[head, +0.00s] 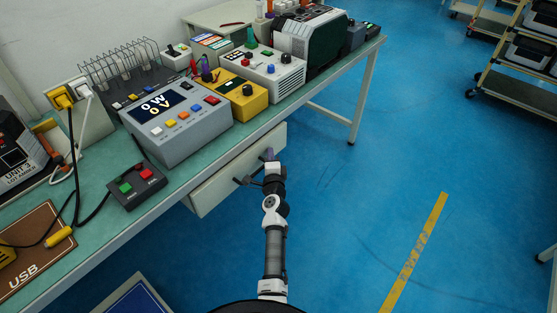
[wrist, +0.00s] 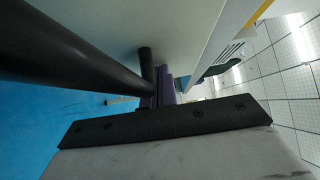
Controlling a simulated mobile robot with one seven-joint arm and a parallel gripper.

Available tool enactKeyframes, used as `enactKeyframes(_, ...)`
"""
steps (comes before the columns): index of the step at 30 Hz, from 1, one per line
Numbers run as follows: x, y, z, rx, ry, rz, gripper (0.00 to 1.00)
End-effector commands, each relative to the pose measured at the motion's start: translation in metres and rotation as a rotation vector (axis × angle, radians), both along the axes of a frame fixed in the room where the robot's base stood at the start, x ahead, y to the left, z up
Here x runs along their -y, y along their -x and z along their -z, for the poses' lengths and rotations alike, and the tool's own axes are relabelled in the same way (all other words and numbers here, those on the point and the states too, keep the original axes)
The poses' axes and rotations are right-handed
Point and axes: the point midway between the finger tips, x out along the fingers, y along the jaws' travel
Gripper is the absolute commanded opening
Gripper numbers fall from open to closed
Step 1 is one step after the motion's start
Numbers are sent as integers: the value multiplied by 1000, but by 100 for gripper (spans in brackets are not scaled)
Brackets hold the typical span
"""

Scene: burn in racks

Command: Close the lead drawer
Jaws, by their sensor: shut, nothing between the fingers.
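The lead drawer (head: 215,188) is a pale front under the edge of the green-topped bench. I cannot tell how far it stands out. Its dark bar handle (head: 241,181) is partly hidden by my gripper (head: 269,155). In the wrist view the thick black handle (wrist: 70,55) runs across the upper left, with a post meeting the pale drawer front (wrist: 110,20). The purple fingers of my gripper (wrist: 163,86) are shut and empty, beside that post and close to the drawer front. Whether they touch it is unclear.
The bench (head: 140,225) carries a grey meter unit (head: 180,130), a yellow box (head: 238,100) and a button box (head: 136,186) near its front edge. A bench leg (head: 362,105) stands at the right.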

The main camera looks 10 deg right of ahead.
Motion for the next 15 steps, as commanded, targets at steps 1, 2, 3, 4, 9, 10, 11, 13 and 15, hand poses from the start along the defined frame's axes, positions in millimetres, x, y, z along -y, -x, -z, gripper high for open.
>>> enactKeyframes(1,-2,-2,0,0,0,0,0)
enactKeyframes(2,-2,-3,0,0,-1,0,0)
enactKeyframes(3,-3,-4,0,0,-1,1,0)
enactKeyframes(4,-3,-5,0,0,-2,1,0)
enactKeyframes(9,-6,-7,0,0,-1,-1,0)
enactKeyframes(10,-6,-8,0,1,-1,-2,0)
enactKeyframes(11,-7,-8,-1,1,-1,-2,0)
enactKeyframes(13,-8,-8,-1,1,-1,-4,0)
enactKeyframes(15,-9,-9,-1,2,-1,-6,0)
